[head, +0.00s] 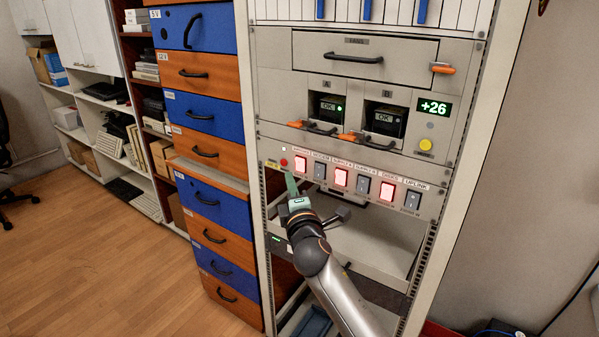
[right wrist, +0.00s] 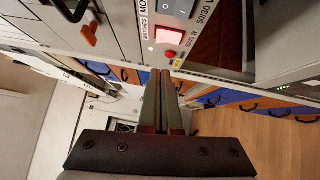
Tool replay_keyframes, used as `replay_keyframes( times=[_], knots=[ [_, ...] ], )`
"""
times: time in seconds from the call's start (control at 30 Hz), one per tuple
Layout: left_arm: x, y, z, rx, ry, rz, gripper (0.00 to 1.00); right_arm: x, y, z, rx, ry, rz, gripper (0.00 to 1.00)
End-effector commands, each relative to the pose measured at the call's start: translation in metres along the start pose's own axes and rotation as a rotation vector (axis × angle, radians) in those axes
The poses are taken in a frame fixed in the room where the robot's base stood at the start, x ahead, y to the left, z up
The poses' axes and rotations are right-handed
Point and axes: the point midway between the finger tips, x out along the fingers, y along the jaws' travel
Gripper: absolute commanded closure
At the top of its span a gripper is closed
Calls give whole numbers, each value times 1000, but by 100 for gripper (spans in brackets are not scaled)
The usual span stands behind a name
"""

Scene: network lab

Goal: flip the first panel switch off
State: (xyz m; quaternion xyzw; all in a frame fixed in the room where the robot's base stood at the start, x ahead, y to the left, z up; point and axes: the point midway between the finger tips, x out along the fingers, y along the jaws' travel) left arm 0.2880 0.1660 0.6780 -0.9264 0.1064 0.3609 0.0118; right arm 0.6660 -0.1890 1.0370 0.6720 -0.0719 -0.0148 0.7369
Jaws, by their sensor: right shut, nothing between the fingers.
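The switch panel (head: 260,150) carries a row of rocker switches in the rack. The first switch (head: 300,163), at the row's left end, glows red; it also shows lit in the right wrist view (right wrist: 169,36). My right gripper (head: 289,176) is shut and empty. Its fingertips are just below and left of the first switch in the head view. In the right wrist view the closed fingers (right wrist: 165,73) point toward the panel edge near the switch; I cannot tell whether they touch the panel. My left gripper is not in view.
A small red button (head: 284,162) sits left of the first switch. To the right, the grey second switch (head: 319,171) is unlit and the third switch (head: 341,179) glows red. Orange-handled levers (head: 348,137) stick out above the row. Blue and orange drawers (head: 208,117) stand left.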

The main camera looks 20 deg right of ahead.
Motion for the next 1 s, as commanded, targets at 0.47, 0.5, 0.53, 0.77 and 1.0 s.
replay_keyframes(
  times=[0.47,0.5,0.53,0.77,1.0],
  knots=[
    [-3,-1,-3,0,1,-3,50,39,0,28,0,0,0,100],
    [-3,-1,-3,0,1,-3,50,39,0,29,0,0,0,100],
    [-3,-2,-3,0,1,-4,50,39,0,29,1,0,0,100],
    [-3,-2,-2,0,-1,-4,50,39,0,29,1,0,0,100],
    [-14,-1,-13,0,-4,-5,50,42,6,32,24,0,-26,100]
  ],
)
